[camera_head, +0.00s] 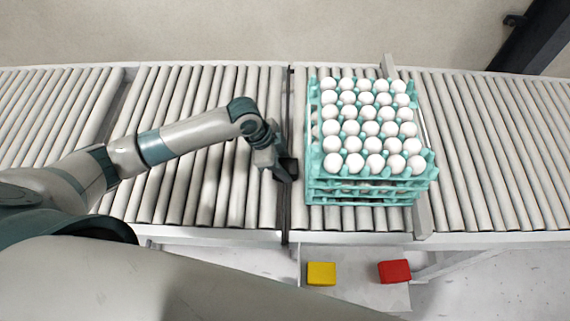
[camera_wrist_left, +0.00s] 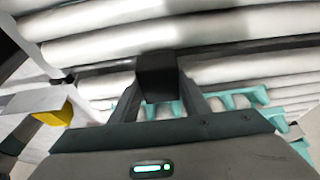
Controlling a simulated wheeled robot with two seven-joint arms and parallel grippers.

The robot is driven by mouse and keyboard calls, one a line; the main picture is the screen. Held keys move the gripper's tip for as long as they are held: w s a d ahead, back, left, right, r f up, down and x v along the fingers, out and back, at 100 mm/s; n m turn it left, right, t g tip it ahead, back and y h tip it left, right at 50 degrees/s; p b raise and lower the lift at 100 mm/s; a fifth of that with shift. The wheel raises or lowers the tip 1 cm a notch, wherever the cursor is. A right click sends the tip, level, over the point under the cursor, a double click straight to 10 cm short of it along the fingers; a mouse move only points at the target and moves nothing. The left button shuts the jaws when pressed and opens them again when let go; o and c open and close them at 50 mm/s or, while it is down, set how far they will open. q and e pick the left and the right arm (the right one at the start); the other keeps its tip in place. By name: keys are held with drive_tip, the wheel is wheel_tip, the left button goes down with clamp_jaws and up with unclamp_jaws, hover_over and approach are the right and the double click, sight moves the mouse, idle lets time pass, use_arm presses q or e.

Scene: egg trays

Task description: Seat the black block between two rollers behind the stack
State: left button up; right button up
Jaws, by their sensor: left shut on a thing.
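My left gripper (camera_head: 281,168) is shut on the black block (camera_wrist_left: 158,77), which sits between its two fingers in the left wrist view. In the head view the dark block (camera_head: 289,167) is at the gripper's tip, just left of the egg stack, over the dark gap between two conveyor sections. I cannot tell whether it touches the rollers (camera_head: 190,150). The stack of teal egg trays (camera_head: 370,191), its top full of white eggs, stands on the rollers to the right of the gripper. My right gripper is not in view.
A yellow block (camera_head: 321,273) and a red block (camera_head: 394,271) lie on a grey shelf (camera_head: 345,296) in front of the conveyor. Rollers left of my arm and at the far right (camera_head: 500,150) are bare.

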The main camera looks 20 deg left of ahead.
use_arm(q)
drive_tip(key=shift+f, duration=0.3)
drive_tip(key=o, duration=1.3)
drive_tip(key=shift+o, duration=0.2)
drive_tip(key=b+v, duration=0.3)
drive_tip(key=v, duration=1.4)
drive_tip(key=shift+a+r+b, duration=0.15)
drive_tip(key=shift+b, duration=0.25)
drive_tip(key=shift+s, duration=0.1)
drive_tip(key=shift+s, duration=0.1)
